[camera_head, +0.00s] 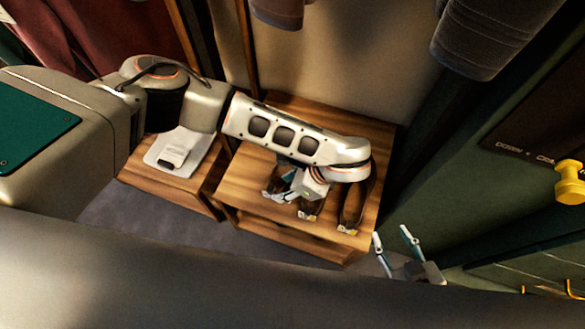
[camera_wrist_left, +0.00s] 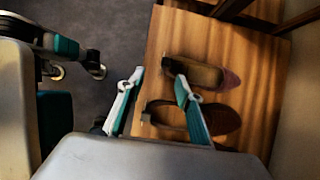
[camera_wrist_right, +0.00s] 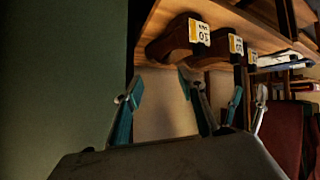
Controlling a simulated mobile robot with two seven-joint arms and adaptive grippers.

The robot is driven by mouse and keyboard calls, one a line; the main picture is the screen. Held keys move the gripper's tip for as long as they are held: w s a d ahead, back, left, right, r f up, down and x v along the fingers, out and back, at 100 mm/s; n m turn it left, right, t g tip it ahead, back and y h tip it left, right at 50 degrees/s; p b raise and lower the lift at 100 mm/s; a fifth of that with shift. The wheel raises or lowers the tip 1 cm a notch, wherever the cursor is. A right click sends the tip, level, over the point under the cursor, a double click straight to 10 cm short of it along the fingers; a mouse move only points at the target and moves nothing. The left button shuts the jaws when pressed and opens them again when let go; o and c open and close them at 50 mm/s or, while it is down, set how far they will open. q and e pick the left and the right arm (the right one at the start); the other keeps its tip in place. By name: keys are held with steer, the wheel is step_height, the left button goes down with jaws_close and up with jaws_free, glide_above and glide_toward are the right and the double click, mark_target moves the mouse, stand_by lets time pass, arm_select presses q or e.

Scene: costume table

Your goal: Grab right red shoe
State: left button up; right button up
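Dark brown-red shoes stand on a wooden table (camera_head: 240,185): a left one (camera_head: 272,186), a middle one (camera_head: 311,209) and a right one (camera_head: 352,208), partly hidden by my left arm. My right gripper (camera_head: 390,233) is open and empty, off the table's front right corner. In the right wrist view (camera_wrist_right: 160,82) it is below a tagged shoe (camera_wrist_right: 172,42).
A lower wooden stand (camera_head: 170,185) with a white folded item (camera_head: 178,150) is left of the table. A green wall panel (camera_head: 450,190) with a yellow knob (camera_head: 569,182) is at the right. Clothes hang above. Grey floor lies in front.

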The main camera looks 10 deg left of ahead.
mark_target(271, 189)
arm_select(q)
steer(key=x, duration=0.3)
steer(key=shift+w+a+b, duration=0.2)
steer(key=shift+w+b, duration=0.1)
steer(key=shift+b, duration=0.1)
steer(key=x, duration=0.1)
steer(key=b+x, duration=0.1)
steer(key=x, duration=0.1)
steer(key=b+x, duration=0.1)
steer(key=x, duration=0.1)
steer(key=shift+w+r, duration=0.15)
steer(key=shift+w, duration=0.1)
steer(key=shift+w+r, duration=0.1)
steer(key=shift+r, duration=0.05)
jaws_close()
